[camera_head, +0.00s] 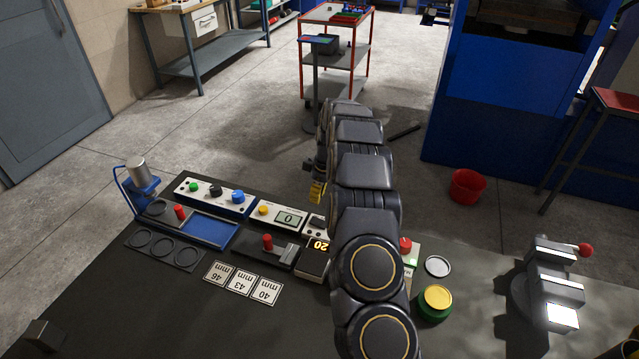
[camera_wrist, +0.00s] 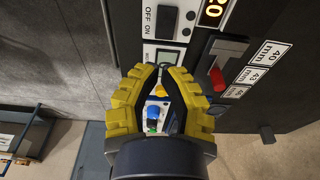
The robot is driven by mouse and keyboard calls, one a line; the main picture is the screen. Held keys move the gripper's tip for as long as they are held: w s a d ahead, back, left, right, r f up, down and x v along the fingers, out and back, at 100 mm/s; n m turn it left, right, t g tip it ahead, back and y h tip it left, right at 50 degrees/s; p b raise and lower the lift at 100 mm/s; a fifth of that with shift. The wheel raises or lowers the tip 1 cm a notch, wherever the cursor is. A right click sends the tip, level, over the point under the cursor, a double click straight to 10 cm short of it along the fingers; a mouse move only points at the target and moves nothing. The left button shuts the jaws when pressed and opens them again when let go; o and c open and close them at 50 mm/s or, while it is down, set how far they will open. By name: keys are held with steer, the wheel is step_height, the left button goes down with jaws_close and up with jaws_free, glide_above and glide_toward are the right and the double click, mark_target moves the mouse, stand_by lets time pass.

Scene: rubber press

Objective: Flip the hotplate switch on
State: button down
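The hotplate switch is a dark OFF/ON rocker (camera_wrist: 165,22) on a white panel at the top of the wrist view. In the head view the switch (camera_head: 317,222) shows small, partly covered by my arm. The orange display reading 20 (camera_head: 318,245) is next to it; it also shows in the wrist view (camera_wrist: 214,10). My gripper (camera_wrist: 161,68) has yellow-and-black fingers with their tips together and nothing between them. In the head view my gripper (camera_head: 317,190) hangs above and behind the switch panel, apart from it. Which way the rocker is tipped cannot be told.
A scale (camera_head: 290,218) with a yellow button is left of the switch. A control box (camera_head: 213,196) with coloured knobs stands farther left. A red-handled slide (camera_head: 266,246) is in front. A green-and-yellow button (camera_head: 435,302) is at the right. The table front is mostly clear.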

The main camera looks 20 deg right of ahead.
mark_target(312, 218)
steer(key=f, duration=0.5)
steer(key=a+f, duration=0.1)
steer(key=f, duration=0.1)
steer(key=shift+w+f, duration=0.25)
steer(key=shift+w, duration=0.15)
steer(key=shift+w+f+g+h, duration=0.15)
steer(key=shift+f+g+h, duration=0.15)
steer(key=shift+f, duration=0.1)
steer(key=shift+r, duration=0.15)
steer(key=shift+r, duration=0.7)
